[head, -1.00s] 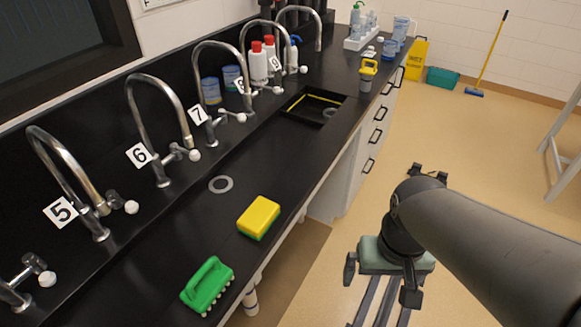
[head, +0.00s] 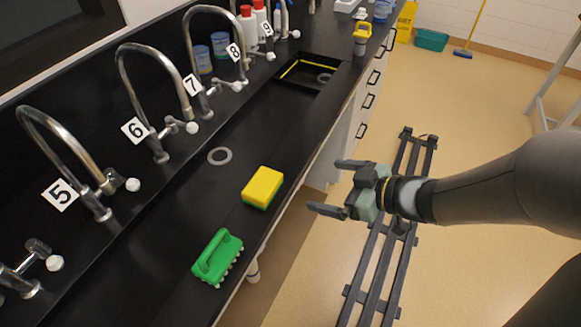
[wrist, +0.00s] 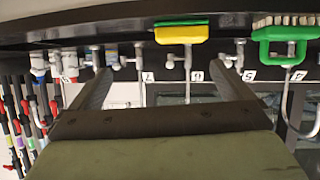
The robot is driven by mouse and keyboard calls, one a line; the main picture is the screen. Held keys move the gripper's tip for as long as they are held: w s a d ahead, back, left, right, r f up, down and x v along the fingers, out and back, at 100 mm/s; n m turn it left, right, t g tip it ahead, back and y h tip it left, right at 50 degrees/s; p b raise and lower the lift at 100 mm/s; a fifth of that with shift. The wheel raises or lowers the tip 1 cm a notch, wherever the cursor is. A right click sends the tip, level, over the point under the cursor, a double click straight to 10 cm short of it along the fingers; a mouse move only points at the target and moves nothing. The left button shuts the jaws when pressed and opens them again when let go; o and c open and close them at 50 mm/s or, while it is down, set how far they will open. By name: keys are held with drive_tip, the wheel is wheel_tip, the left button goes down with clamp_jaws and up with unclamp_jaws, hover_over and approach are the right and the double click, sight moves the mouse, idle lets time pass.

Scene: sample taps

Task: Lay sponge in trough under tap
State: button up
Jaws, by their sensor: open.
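The yellow and green sponge (head: 263,187) lies flat on the black bench, yellow side up, near the front edge. It also shows in the wrist view (wrist: 181,33), ahead of the fingers. My gripper (head: 340,187) is open and empty, to the right of the sponge and off the bench's front edge; it also shows in the wrist view (wrist: 167,78). The recessed trough (head: 305,72) is in the bench farther back, with a yellow strip along its far inner edge and a round drain. Curved metal taps line the back, with tags 5, 6, 7, 8 and 9.
A green scrubbing brush (head: 217,257) lies left of the sponge. A grey ring (head: 220,156) lies behind it. A yellow-topped item (head: 362,38) stands right of the trough. Bottles and blue tubs stand behind the taps. The bench between sponge and trough is clear.

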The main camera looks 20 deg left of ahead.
drive_tip(key=s+g, duration=0.1)
drive_tip(key=s, duration=0.1)
drive_tip(key=b, duration=0.1)
approach(262, 183)
drive_tip(key=shift+n+y, duration=0.3)
drive_tip(key=x, duration=0.3)
drive_tip(key=f+x, duration=0.1)
drive_tip(key=x, duration=0.1)
drive_tip(key=shift+w+d, duration=0.1)
drive_tip(key=shift+w, duration=0.15)
drive_tip(key=shift+s+x, duration=0.2)
drive_tip(key=shift+x, duration=2.5)
drive_tip(key=shift+r, duration=0.25)
drive_tip(key=c, duration=0.9)
drive_tip(key=shift+o, duration=0.2)
